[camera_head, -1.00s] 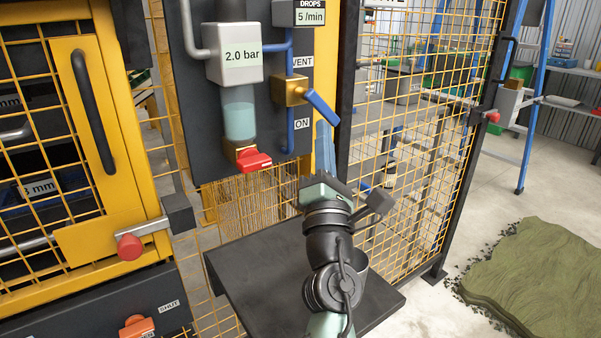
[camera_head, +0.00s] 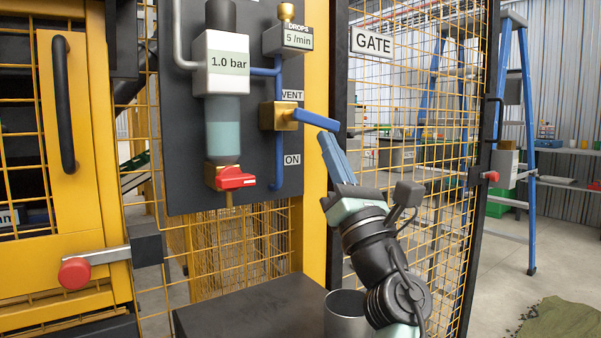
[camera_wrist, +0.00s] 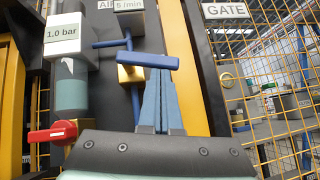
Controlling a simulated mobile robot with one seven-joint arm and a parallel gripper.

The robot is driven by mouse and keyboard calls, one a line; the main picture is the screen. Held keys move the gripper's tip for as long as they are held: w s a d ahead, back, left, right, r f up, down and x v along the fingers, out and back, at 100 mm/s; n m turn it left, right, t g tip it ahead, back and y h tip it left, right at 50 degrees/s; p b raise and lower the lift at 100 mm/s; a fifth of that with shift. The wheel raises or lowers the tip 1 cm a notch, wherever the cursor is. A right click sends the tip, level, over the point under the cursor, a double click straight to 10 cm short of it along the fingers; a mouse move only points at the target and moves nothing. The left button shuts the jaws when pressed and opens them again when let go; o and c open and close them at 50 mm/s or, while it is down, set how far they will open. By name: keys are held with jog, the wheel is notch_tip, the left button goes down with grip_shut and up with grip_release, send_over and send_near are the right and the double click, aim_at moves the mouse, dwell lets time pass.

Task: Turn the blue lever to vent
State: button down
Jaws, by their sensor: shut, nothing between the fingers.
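The blue lever (camera_head: 315,121) sticks out to the right from a brass valve block (camera_head: 279,116), nearly level and tilted slightly down at its free end. It also shows in the wrist view (camera_wrist: 150,61). The VENT label (camera_head: 292,95) is above the valve and the ON label (camera_head: 292,160) is below it. My gripper (camera_head: 328,140) is shut and empty, its blue fingers pointing up. The fingertips (camera_wrist: 160,74) are right under the outer part of the lever and appear to touch it from below.
A gauge (camera_head: 229,63) reads 1.0 bar above a bowl with a red tap (camera_head: 236,178). A drops unit (camera_head: 288,39) reads 5 /min. A mesh gate (camera_head: 410,150) stands right of the panel. A dark shelf (camera_head: 250,308) and a metal cup (camera_head: 346,316) are below.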

jog(key=p+v, duration=0.1)
jog(key=v, duration=1.2)
jog(key=shift+w, duration=0.1)
